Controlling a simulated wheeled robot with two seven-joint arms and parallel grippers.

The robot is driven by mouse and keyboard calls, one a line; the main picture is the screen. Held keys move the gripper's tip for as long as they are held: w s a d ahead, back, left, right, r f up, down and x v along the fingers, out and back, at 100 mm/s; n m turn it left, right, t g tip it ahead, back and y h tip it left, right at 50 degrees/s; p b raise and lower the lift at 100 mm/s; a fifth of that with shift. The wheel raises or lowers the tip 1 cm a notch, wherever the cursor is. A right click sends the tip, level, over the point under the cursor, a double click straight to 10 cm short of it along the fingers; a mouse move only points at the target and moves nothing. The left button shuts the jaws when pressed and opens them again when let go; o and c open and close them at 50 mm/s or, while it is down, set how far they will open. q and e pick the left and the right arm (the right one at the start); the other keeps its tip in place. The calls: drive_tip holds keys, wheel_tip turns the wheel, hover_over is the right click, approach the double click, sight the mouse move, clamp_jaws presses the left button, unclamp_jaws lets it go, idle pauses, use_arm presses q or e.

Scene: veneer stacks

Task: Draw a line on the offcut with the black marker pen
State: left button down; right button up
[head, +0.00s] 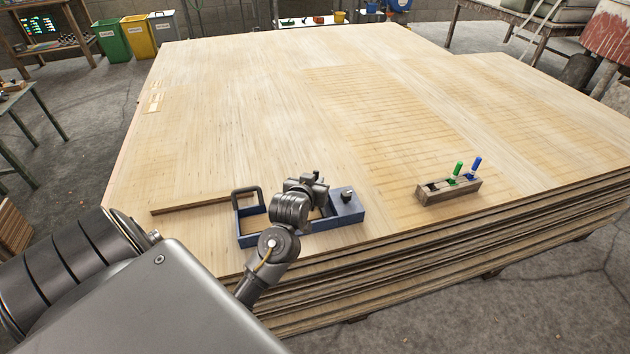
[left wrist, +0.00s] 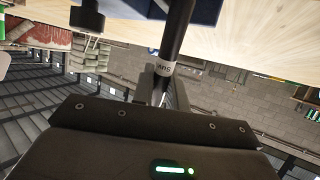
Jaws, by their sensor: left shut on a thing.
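My left gripper (head: 316,182) is over the blue tray (head: 350,215) near the front edge of the wood stack. In the left wrist view its fingers (left wrist: 166,84) are shut on the black marker pen (left wrist: 178,32), a dark shaft with a pale lettered band. The pen runs from the fingers toward the blue tray (left wrist: 135,10); its far end is out of that view. In the head view the arm hides the pen. A long, narrow wood strip (head: 190,204), seemingly the offcut, lies left of the tray. My right gripper is out of view.
A wooden pen block (head: 448,192) holds a green pen (head: 458,168) and a blue pen (head: 476,163) to the right. The veneer top (head: 260,100) behind is mostly clear.

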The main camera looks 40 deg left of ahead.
use_arm(q)
drive_tip(key=shift+s+a, duration=0.1)
drive_tip(key=shift+s, duration=0.05)
drive_tip(key=shift+s+a, duration=0.15)
drive_tip(key=shift+s, duration=0.1)
drive_tip(key=shift+s+a, duration=0.3)
drive_tip(key=shift+s, duration=0.15)
drive_tip(key=shift+s+a, duration=0.1)
drive_tip(key=shift+s, duration=0.05)
drive_tip(key=shift+s+a+p, duration=0.4)
drive_tip(key=shift+s+a, duration=0.1)
drive_tip(key=shift+s, duration=0.2)
drive_tip(key=shift+s+a, duration=0.1)
drive_tip(key=shift+s, duration=0.05)
drive_tip(key=shift+s+a+p, duration=0.45)
drive_tip(key=shift+s+a, duration=0.05)
drive_tip(key=shift+s, duration=0.25)
